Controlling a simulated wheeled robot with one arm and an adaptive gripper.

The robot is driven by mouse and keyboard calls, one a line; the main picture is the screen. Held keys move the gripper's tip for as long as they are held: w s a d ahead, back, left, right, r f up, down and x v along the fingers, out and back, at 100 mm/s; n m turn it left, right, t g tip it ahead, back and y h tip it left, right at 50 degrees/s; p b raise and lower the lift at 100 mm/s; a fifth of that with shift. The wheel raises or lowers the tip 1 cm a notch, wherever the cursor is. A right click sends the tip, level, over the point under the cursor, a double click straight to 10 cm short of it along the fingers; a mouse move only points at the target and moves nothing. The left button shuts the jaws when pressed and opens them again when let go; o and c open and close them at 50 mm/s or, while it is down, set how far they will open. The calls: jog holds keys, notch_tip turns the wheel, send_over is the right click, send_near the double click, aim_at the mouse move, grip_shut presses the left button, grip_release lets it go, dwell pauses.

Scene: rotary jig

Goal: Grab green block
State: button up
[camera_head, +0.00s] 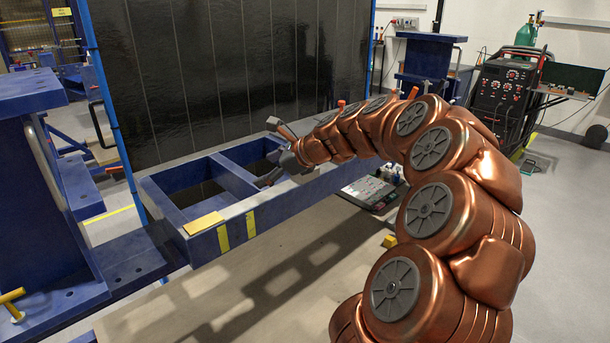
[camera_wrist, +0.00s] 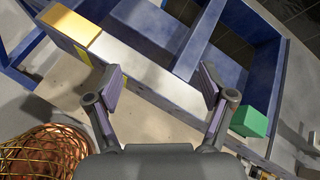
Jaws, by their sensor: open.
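The green block (camera_wrist: 249,122) is in the wrist view at the right, on the blue frame (camera_wrist: 262,84) near a corner. It lies just beyond the right finger, outside the gap between the jaws. I see no gap between block and finger in the picture, but cannot tell if they touch. In the head view I cannot make out the block; my arm covers that part of the frame. My gripper (camera_wrist: 160,75) is open and empty, with its fingers spread over the frame's front beam. In the head view my gripper (camera_head: 277,157) is over the frame's middle.
A flat yellow block (camera_head: 203,223) lies on the frame's left front corner; it also shows in the wrist view (camera_wrist: 70,28). The frame has open compartments. A large dark panel (camera_head: 215,75) stands behind it. A blue post (camera_head: 35,180) stands at the left.

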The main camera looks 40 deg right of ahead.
jog(key=s+d+f+m+t+h+b, duration=0.15)
jog(key=d+m, duration=0.25)
jog(key=d, duration=0.4)
jog(key=s+d+m+t+h+p, duration=0.15)
jog(key=d+m, duration=0.25)
jog(key=d, duration=0.4)
jog(key=shift+g, duration=0.5)
jog(key=shift+d+r+x, duration=0.1)
jog(key=shift+d+x, duration=0.1)
jog(key=shift+x, duration=1.75)
jog(key=shift+d+r+x, duration=0.1)
jog(key=shift+d+x, duration=0.05)
jog(key=shift+x, duration=1.8)
jog(key=shift+w, duration=0.1)
jog(key=c, duration=1.5)
jog(key=shift+r, duration=0.1)
jog(key=shift+c, duration=0.2)
